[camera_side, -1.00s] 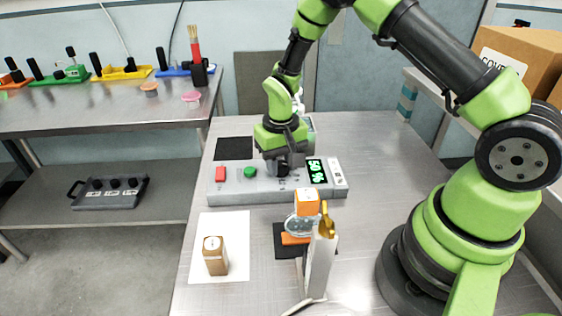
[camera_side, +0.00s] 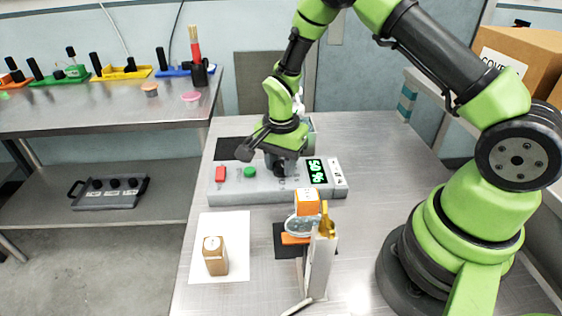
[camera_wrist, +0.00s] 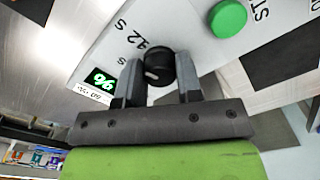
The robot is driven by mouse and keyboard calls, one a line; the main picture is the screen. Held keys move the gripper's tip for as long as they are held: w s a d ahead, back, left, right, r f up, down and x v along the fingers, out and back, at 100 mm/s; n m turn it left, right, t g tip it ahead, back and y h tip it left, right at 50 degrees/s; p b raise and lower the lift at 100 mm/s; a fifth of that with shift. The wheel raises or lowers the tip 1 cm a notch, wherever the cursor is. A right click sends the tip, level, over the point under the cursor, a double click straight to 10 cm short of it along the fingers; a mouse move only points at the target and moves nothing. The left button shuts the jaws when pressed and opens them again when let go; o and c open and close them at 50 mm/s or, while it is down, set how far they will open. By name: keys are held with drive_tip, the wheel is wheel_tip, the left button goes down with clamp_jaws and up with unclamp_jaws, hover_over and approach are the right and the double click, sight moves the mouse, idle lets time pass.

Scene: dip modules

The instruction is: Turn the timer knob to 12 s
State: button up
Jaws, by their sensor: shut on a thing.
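The timer knob (camera_wrist: 158,68) is round and black with a pale pointer line, on a light grey control panel (camera_side: 232,195). In the wrist view it sits between the two fingers of my gripper (camera_wrist: 160,80), which is shut on it. In the side view my gripper (camera_side: 281,167) points down at the panel and largely hides the knob. Printed marks are by the knob in the wrist view, and one reads like 12 s, upside down. A display (camera_side: 316,171) with green digits is right of the gripper; its reading looks like 50 %.
In front are a brown bottle (camera_side: 215,256) on a white sheet and a stand (camera_side: 318,265) beside an orange-topped clear item (camera_side: 306,205). The table's right middle is clear.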

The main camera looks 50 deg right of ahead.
sight(281, 163)
drive_tip(key=shift+r+m, duration=0.1)
drive_tip(key=shift+m, duration=1.1)
drive_tip(key=o, duration=0.9)
drive_tip(key=shift+o, duration=0.2)
wheel_tip(281, 163, up, 9)
drive_tip(key=shift+r, duration=0.45)
